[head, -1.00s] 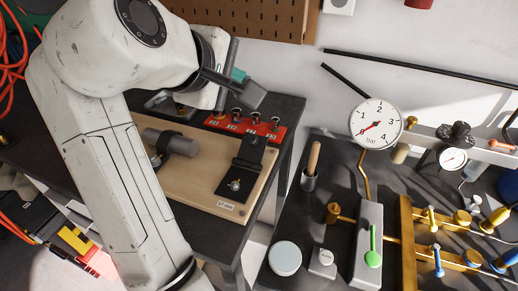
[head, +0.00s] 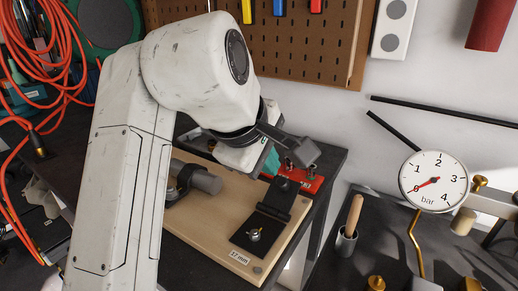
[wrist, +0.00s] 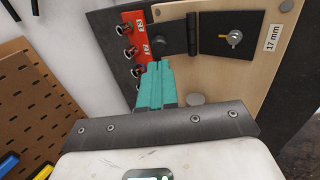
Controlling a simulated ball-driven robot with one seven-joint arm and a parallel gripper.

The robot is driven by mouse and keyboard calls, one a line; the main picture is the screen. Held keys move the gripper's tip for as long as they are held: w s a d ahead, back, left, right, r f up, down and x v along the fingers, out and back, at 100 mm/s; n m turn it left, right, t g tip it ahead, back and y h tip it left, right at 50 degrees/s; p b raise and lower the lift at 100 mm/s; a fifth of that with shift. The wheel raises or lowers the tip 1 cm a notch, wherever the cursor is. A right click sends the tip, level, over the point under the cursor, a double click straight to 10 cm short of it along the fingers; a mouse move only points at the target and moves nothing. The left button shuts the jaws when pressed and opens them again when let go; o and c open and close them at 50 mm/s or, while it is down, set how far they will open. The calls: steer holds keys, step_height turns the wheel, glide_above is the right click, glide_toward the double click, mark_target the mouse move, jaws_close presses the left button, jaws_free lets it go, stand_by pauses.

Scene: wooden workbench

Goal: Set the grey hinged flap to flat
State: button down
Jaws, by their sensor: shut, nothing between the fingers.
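The dark grey hinged flap (head: 279,199) is on the wooden board, on the far side of its hinge from a black plate with a brass wing nut (head: 254,235). In the wrist view the flap (wrist: 176,36) lies left of the hinge barrel, with a dark round knob at its left end. It looks low over the board, but I cannot tell its exact angle. My gripper (wrist: 158,66) has its teal fingers together and empty, pointing toward the flap's knob side, apparently just short of it. In the head view my gripper (head: 271,162) is partly hidden by my wrist.
A red strip with several metal sockets (head: 300,180) runs along the board's far edge. A pressure gauge (head: 434,182) and a wooden-handled tool in a cup (head: 347,240) are to the right.

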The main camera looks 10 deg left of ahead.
mark_target(281, 182)
steer(key=x, duration=0.6)
